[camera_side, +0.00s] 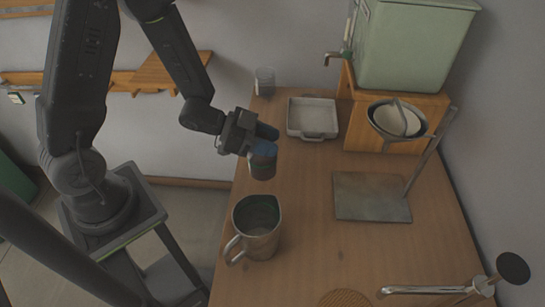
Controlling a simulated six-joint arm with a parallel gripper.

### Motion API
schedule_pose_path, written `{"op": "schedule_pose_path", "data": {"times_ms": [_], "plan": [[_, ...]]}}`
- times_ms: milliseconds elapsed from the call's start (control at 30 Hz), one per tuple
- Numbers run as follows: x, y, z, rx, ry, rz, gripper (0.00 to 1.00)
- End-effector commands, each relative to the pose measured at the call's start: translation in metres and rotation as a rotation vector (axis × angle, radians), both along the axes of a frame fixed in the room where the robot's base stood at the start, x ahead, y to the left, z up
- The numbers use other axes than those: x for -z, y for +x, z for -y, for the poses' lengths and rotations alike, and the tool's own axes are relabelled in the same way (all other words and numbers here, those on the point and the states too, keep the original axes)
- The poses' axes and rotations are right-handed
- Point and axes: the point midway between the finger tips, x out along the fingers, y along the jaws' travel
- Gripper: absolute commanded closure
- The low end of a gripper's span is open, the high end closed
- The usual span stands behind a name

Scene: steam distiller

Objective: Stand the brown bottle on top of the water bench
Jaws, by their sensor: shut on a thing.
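My gripper (263,142), with bluish fingertips, is shut on a small dark, brownish bottle (262,166). The fingers cover its upper part. The bottle is roughly upright and appears to be held above the wooden table, behind the metal jug. At the back right, a wooden box-like bench (365,128) stands on the table and carries a large pale green tank (415,45) with a tap. The tank takes up much of the bench top. My gripper is to the left of the bench and apart from it.
A metal jug (262,244) stands below the bottle. A white tray (313,132) and a clear glass (264,82) sit behind. A stand with a grey base plate (365,205) holds a bowl (385,122) before the bench. A tap (430,290) is front right.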

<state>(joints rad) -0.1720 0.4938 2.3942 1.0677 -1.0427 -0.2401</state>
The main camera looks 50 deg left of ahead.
Motion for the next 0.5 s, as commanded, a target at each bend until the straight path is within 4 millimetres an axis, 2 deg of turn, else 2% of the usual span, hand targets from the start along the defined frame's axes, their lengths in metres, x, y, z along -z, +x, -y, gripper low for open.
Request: {"op": "schedule_pose_path", "data": {"times_ms": [100,500], "plan": [[0.005,0.002,0.009,0.0,0.0,0.001,1.0],[0.044,0.003,0.009,-0.003,-0.001,-0.001,1.0]]}}
